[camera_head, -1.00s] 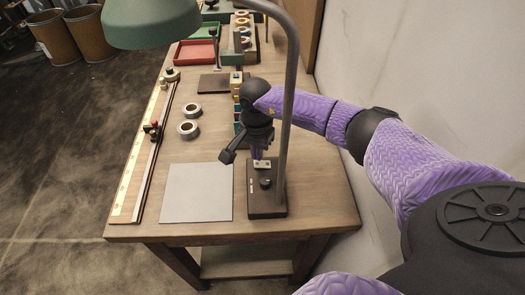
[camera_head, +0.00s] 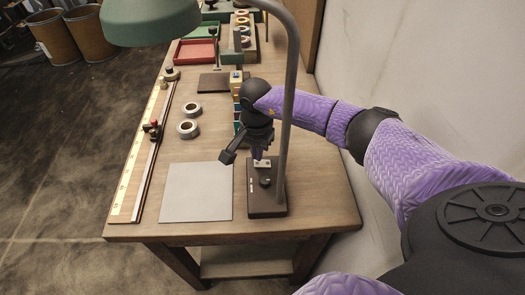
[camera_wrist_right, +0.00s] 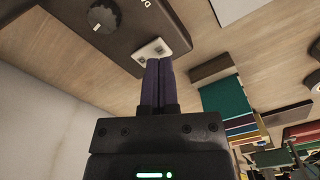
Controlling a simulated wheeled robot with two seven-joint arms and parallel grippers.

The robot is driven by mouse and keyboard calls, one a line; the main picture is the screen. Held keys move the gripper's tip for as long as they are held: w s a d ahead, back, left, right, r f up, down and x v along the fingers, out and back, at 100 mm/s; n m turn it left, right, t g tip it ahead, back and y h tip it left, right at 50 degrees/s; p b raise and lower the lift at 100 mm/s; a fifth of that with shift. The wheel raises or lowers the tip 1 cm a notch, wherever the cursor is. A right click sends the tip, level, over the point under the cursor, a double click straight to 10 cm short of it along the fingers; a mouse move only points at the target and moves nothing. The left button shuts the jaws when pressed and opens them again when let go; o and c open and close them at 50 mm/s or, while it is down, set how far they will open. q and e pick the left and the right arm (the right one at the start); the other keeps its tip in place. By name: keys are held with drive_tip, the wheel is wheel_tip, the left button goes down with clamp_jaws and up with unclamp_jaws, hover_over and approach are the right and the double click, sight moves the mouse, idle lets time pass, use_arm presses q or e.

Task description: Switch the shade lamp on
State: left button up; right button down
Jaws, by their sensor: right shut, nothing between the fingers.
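The shade lamp has a green shade (camera_head: 150,22) at the top left of the head view, a grey curved pole (camera_head: 289,100) and a dark base (camera_head: 267,204) near the table's front. On the base are a round knob (camera_head: 265,182) and a small light switch plate (camera_head: 262,163). My right gripper (camera_head: 258,158) points down at the switch plate. In the wrist view its shut, empty fingers (camera_wrist_right: 155,64) end at the edge of the switch plate (camera_wrist_right: 152,50), beside the knob (camera_wrist_right: 103,15); I cannot tell whether they touch. My left gripper is not in view.
A grey mat (camera_head: 196,194) lies left of the base. The pole stands close beside my right wrist. A wall (camera_head: 400,60) borders the table's right side.

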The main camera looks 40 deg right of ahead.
sight(257, 163)
drive_tip(key=shift+f+b, duration=0.85)
drive_tip(key=shift+f, duration=0.2)
drive_tip(key=shift+r, duration=0.1)
wheel_tip(257, 163, up, 7)
drive_tip(key=p, duration=0.5)
idle(0.5)
